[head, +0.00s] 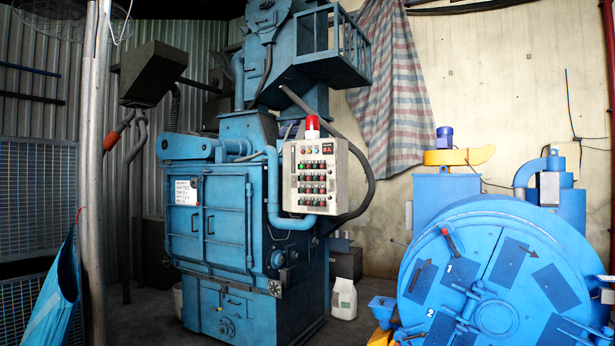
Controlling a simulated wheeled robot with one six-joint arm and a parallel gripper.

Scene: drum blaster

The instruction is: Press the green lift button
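A light grey control box (285,185) hangs on the front right of the blue blasting machine (228,215). It carries rows of small buttons, several of them green and others red or dark. The labels are too small to read, so I cannot tell which green button is the lift button. A red beacon lamp (312,127) stands on top of the box. My gripper is not in the head view.
A blue pipe (274,180) bends below the box, and a dark hose curves at its right. A large blue round drum (500,270) stands at the right. A metal post (94,170) and blue cloth (58,300) are at the left.

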